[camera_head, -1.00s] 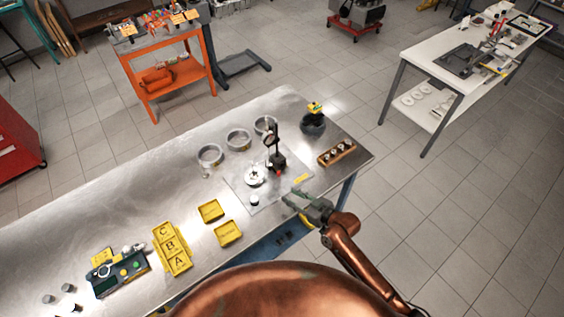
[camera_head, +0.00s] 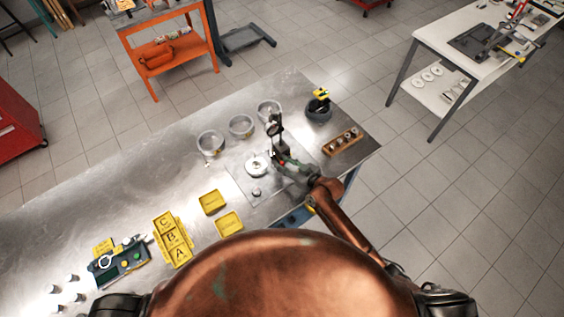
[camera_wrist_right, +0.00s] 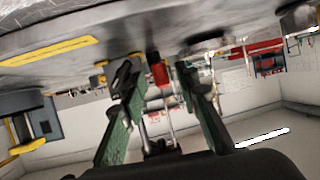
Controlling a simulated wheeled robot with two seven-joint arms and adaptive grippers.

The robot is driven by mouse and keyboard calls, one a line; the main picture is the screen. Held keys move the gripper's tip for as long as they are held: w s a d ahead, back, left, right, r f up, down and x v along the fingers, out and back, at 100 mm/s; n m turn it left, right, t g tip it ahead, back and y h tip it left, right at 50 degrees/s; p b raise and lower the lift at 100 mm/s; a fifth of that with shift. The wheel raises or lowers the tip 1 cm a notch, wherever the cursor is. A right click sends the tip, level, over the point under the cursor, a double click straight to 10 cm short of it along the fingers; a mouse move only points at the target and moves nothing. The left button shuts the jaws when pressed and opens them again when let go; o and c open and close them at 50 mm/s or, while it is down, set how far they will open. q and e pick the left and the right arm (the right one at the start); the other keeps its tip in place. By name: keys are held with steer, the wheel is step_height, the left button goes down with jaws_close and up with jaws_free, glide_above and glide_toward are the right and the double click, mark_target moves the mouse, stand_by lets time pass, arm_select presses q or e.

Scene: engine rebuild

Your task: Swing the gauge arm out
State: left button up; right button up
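The gauge stand (camera_head: 275,132), a dark upright post with a round dial gauge, stands on a grey plate (camera_head: 240,182) on the metal bench. A pale round part (camera_head: 256,165) lies left of its foot. My right gripper (camera_head: 282,160) reaches in from the lower right to the foot of the stand, partly covering it. In the right wrist view my right gripper's green fingers (camera_wrist_right: 156,80) are apart, with a red cylindrical piece (camera_wrist_right: 159,70) seen between their tips. I cannot tell whether they touch it. My left gripper is not in view.
A wooden block (camera_head: 343,140) with small parts and a dark round pot (camera_head: 318,109) are at the right. Yellow trays (camera_head: 212,202) and lettered yellow bins (camera_head: 172,238) lie at the left front.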

steer(key=shift+a, duration=0.2)
jaws_close()
stand_by(0.3)
stand_by(0.3)
